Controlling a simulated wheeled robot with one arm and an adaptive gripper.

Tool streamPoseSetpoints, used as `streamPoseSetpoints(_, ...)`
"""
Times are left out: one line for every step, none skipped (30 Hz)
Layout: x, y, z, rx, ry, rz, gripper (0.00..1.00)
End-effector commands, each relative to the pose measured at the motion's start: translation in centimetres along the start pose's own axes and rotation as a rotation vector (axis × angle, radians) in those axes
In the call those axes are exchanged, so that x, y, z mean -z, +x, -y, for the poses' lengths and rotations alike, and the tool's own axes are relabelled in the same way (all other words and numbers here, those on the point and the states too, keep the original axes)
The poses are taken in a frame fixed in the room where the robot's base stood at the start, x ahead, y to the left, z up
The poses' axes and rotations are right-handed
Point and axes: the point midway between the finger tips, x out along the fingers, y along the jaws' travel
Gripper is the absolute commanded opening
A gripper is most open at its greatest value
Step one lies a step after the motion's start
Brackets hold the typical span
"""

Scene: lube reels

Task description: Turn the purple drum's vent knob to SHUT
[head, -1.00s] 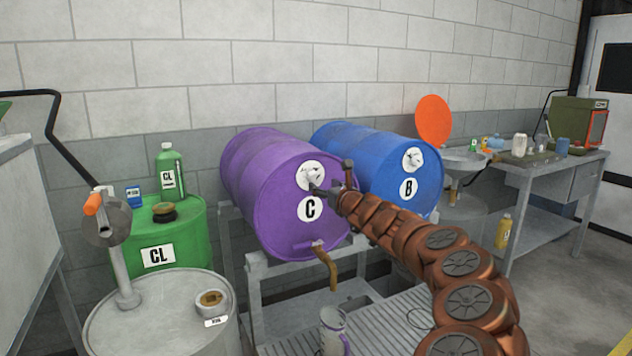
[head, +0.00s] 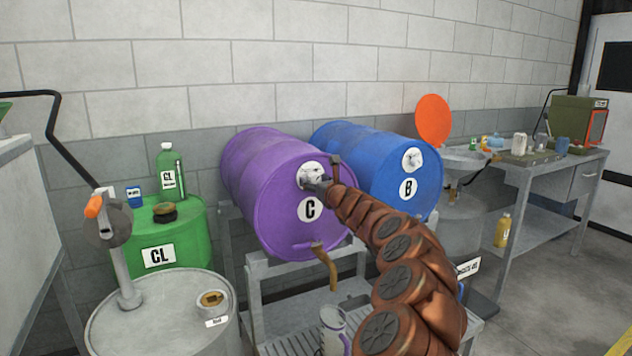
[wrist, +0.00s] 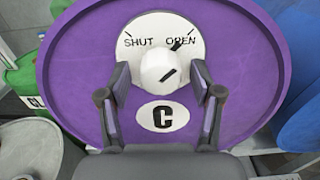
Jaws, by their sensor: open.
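The purple drum (head: 290,225), marked C, lies on its side on a grey rack. Its vent knob (wrist: 161,68) is white, on a white round plate (wrist: 140,29) with SHUT at the left and OPEN at the right. The black mark on the knob slants up to the right, toward OPEN. My gripper (wrist: 160,85) is open, with one finger at each side of the knob's lower part; I cannot tell whether they touch it. In the head view my gripper (head: 318,184) is at the plate and hides much of the knob.
A blue drum (head: 375,160) marked B lies close at the right. A brass tap (head: 325,262) hangs below the purple drum's face, above a metal jug (head: 333,330). A green drum (head: 190,240) marked CL stands at the left.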

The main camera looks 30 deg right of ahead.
Motion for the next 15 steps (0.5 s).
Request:
streamPoseSetpoints(0.00, 0.04, -0.01, 0.000, 0.000, 0.000, 0.65)
streamPoseSetpoints(-0.01, 0.05, 0.00, 0.000, 0.000, 0.000, 0.65)
streamPoseSetpoints(-0.03, 0.06, 0.00, 0.000, 0.000, 0.000, 0.65)
streamPoseSetpoints(-0.03, 0.05, 0.00, 0.000, 0.000, 0.000, 0.65)
streamPoseSetpoints(-0.04, 0.05, 0.01, 0.000, 0.000, 0.000, 0.65)
streamPoseSetpoints(-0.03, 0.04, 0.02, 0.000, 0.000, 0.000, 0.65)
streamPoseSetpoints(-0.04, 0.04, 0.02, 0.000, 0.000, 0.001, 0.65)
streamPoseSetpoints(-0.03, 0.04, 0.02, 0.001, 0.000, 0.000, 0.65)
streamPoseSetpoints(-0.04, 0.04, 0.03, 0.001, 0.000, 0.000, 0.62)
streamPoseSetpoints(-0.04, 0.04, 0.03, 0.001, 0.000, 0.000, 0.59)
streamPoseSetpoints(-0.04, 0.04, 0.03, 0.001, 0.000, 0.000, 0.56)
streamPoseSetpoints(-0.04, 0.03, 0.04, 0.001, 0.000, 0.000, 0.52)
streamPoseSetpoints(-0.04, 0.03, 0.04, 0.001, 0.000, 0.000, 0.49)
streamPoseSetpoints(-0.04, 0.03, 0.04, 0.001, 0.000, 0.000, 0.45)
streamPoseSetpoints(-0.04, 0.03, 0.05, 0.001, 0.000, 0.000, 0.41)
